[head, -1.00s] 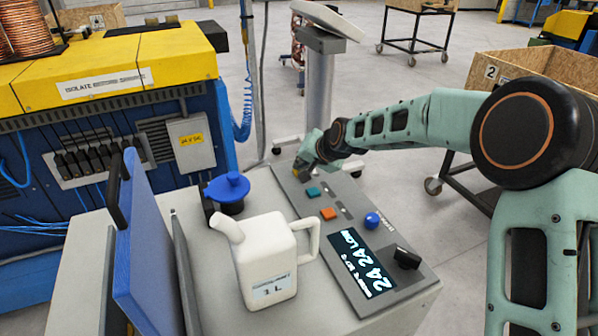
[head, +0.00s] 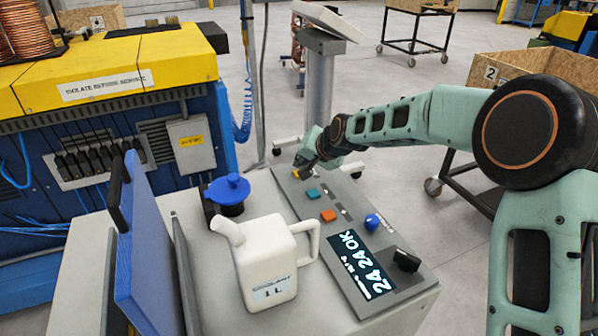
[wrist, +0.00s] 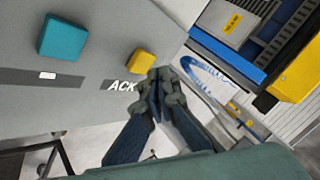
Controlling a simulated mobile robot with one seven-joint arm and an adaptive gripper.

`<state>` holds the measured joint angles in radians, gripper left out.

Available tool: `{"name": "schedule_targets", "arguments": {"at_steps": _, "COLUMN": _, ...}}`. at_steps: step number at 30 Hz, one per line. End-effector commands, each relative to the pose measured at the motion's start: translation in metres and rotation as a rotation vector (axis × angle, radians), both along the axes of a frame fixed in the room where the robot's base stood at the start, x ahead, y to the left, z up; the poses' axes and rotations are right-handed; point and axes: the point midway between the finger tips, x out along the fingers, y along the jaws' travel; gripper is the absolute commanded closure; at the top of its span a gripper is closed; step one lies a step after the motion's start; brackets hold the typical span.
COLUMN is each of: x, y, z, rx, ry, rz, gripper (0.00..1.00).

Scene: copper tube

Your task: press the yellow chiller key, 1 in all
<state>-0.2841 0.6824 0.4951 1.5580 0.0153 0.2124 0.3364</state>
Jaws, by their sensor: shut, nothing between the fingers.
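The yellow key (wrist: 141,62) sits on the grey chiller panel (wrist: 95,100), just above the printed ACK in the wrist view. My gripper (wrist: 160,78) is shut and empty, with its fingertips just right of the key in that picture. I cannot tell whether they touch it. In the head view my gripper (head: 298,182) is over the far end of the panel, and it largely hides the yellow key there.
A teal key (head: 313,194), an orange key (head: 328,215), a blue knob (head: 372,221) and a black knob (head: 406,260) share the panel. A white jug (head: 263,262) and a blue-capped filler (head: 228,190) stand left of it.

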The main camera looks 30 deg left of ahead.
Motion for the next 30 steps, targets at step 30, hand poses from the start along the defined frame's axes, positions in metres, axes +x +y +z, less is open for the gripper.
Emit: {"name": "schedule_targets", "arguments": {"at_steps": 30, "x": 0.0, "y": 0.0, "z": 0.05, "rx": 0.0, "ry": 0.0, "rz": 0.0, "gripper": 1.0}}
